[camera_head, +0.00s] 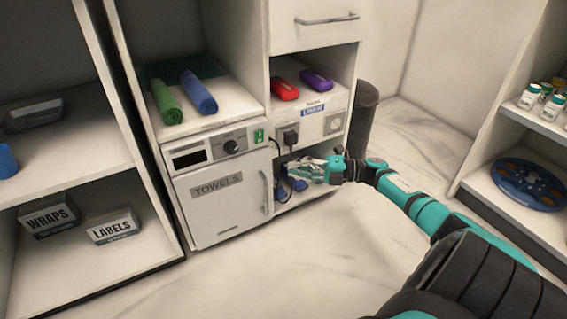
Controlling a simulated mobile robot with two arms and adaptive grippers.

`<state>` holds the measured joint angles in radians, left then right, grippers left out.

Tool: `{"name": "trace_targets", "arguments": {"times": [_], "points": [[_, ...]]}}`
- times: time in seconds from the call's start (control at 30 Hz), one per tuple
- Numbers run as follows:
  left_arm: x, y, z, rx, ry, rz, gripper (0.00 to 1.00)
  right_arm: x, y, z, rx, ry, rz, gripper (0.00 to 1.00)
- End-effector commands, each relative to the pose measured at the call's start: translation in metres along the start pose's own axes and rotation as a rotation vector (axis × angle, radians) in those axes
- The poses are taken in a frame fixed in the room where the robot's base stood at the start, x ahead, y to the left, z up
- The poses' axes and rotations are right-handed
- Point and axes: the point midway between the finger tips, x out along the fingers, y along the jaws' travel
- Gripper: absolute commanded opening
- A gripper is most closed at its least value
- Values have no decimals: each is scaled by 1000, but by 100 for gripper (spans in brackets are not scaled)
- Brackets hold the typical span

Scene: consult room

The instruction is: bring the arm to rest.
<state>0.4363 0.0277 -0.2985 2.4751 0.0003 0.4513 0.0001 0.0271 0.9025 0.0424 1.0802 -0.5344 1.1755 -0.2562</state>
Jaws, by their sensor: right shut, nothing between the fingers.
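My right arm reaches in from the lower right of the head view. Its teal and black links stretch toward the white cabinet. My right gripper (300,172) is shut and empty, in front of the open lower compartment at the cabinet's right side. A small blue thing (298,184) shows beside and partly behind the fingers; I cannot tell what it is. My left gripper is not in the view.
The towels door (229,211) is shut, left of my gripper. Above are a socket panel with a black plug (291,135), a red roll (284,89) and a purple one (316,79). A dark bin (364,118) stands behind the wrist. Shelves (467,184) flank the right. Floor between is clear.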

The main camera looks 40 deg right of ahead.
Motion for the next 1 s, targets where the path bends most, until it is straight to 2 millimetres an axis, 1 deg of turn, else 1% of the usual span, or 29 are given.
{"name": "trace_targets", "arguments": {"times": [0.03,0.1,0.2,0.3,0.47,0.67,0.77,0.83,0.87,0.9,0.97,1.0], "points": [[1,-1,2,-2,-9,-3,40,-10,3,5,-1,-4,-1,0],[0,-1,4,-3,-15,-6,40,-21,3,9,0,-3,0,0],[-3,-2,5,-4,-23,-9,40,-36,1,14,-1,-2,0,0],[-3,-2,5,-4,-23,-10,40,-45,1,17,-1,0,0,0],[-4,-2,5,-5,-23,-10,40,-51,0,18,-1,1,0,0],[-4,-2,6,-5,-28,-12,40,-49,0,16,2,6,4,0],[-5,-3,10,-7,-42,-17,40,-32,3,1,26,34,33,0],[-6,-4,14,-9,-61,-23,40,-8,7,-23,62,76,77,0],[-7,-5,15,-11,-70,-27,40,4,10,-36,84,97,103,0],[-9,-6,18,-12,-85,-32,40,22,16,-56,118,129,143,0],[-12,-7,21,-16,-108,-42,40,49,30,-91,175,179,211,0],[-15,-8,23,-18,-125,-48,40,66,41,-115,218,212,260,0]]}}
